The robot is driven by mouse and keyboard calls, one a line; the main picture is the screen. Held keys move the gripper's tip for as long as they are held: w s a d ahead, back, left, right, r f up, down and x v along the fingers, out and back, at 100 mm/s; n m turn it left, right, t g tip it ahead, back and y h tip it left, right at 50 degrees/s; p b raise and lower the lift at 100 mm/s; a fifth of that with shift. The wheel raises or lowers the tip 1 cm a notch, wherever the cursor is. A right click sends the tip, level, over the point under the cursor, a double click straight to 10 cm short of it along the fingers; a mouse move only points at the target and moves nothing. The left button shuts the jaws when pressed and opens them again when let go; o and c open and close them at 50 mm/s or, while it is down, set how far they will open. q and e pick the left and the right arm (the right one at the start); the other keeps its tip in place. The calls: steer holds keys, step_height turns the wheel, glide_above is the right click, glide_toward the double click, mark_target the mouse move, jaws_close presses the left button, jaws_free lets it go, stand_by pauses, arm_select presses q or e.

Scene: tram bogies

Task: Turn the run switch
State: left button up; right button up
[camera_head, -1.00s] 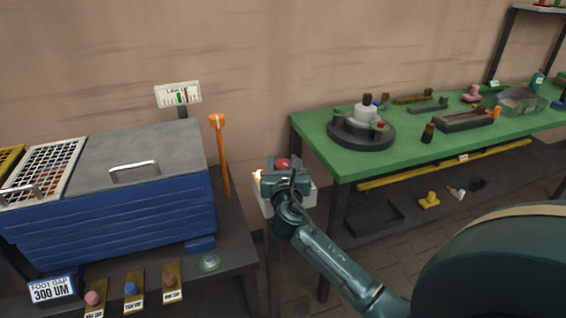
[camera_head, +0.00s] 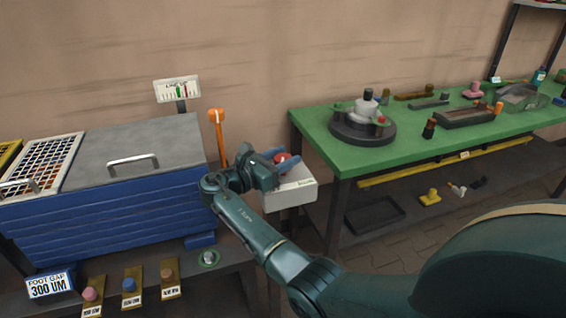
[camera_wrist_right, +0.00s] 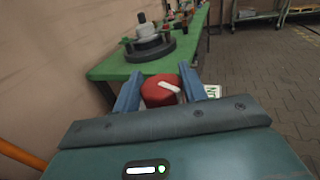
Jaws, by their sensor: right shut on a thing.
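The run switch is a red round knob (camera_head: 281,157) with a white pointer bar, on top of a pale box (camera_head: 293,190) between the blue machine and the green bench. In the right wrist view the red knob (camera_wrist_right: 155,95) sits between the two blue fingers, its white bar slanting down to the right. My right gripper (camera_head: 284,160) reaches in from the left over the box and is shut on the knob; its fingertips (camera_wrist_right: 160,84) flank the knob. The gripper hides part of the box's left side. My left gripper is not in view.
An orange lever (camera_head: 219,135) stands upright just left of the gripper. The blue machine (camera_head: 110,215) with a grey lid is at the left, a gauge sign (camera_head: 177,90) behind it. The green bench (camera_head: 310,124) at the right bears a dark round fixture (camera_head: 362,131).

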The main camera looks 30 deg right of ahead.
steer(key=shift+f+m+g+b, duration=0.2)
steer(key=shift+m+g+b, duration=0.55)
steer(key=shift+g, duration=0.35)
steer(key=shift+m+g+b, duration=0.25)
steer(key=shift+g+b, duration=0.05)
steer(key=shift+g, duration=0.2)
steer(key=shift+r+m+g+b, duration=0.1)
steer(key=shift+m+g+b, duration=0.45)
steer(key=shift+g, duration=0.25)
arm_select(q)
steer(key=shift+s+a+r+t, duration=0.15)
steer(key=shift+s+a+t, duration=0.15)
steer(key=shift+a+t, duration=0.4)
arm_select(e)
steer(key=shift+g, duration=0.3)
steer(key=o, duration=1)
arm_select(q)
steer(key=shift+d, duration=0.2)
